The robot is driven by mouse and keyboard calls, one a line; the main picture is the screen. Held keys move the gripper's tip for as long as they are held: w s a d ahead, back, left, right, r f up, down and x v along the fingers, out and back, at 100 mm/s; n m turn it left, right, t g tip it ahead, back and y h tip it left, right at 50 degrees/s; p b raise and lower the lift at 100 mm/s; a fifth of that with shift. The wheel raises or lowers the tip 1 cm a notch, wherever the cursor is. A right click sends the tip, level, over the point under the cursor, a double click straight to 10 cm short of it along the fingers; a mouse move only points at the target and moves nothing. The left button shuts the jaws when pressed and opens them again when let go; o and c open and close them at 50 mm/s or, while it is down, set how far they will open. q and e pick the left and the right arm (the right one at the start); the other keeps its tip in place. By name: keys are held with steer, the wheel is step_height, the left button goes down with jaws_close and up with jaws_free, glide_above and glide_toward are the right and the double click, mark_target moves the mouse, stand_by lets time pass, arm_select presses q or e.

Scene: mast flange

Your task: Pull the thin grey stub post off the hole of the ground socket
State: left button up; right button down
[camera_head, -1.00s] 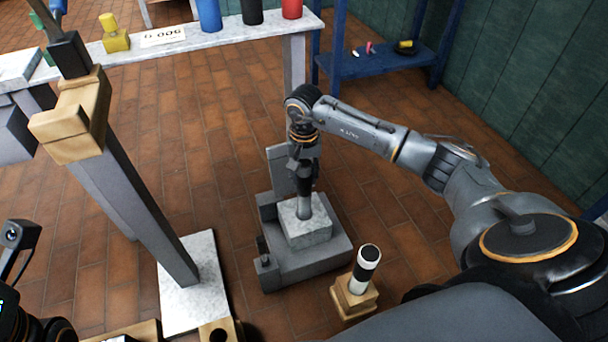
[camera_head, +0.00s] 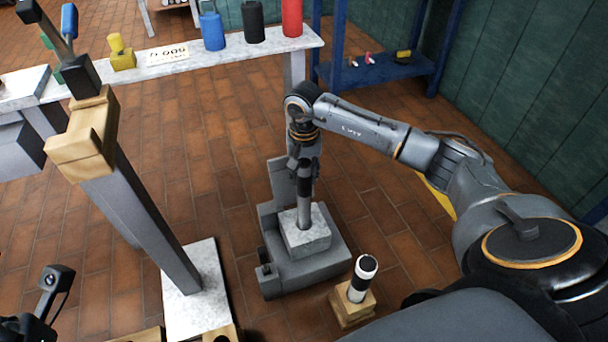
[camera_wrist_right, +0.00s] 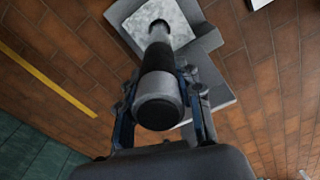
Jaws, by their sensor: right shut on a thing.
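The thin grey stub post (camera_head: 304,216) has a black band near its top and stands upright over the ground socket. The socket is a pale mottled block (camera_head: 318,241) on a dark grey stepped base (camera_head: 316,274). My right gripper (camera_head: 304,168) is shut on the upper part of the post. In the right wrist view the gripper (camera_wrist_right: 160,96) has a finger on each side of the post's black part (camera_wrist_right: 158,68). The post's lower end meets the block's top; how deep it sits is hidden. Dark parts of my left arm show at bottom left; its jaw state is unclear.
A post with black and white bands (camera_head: 362,278) stands on a small wooden block to the right. A leaning grey column with a wooden collar (camera_head: 90,135) stands left. A bench (camera_head: 190,62) with cans and a blue shelf (camera_head: 385,68) are behind. Open tiled floor lies between.

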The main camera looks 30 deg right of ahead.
mark_target(304, 161)
steer(key=shift+r+p, duration=1.6)
steer(key=shift+r, duration=0.85)
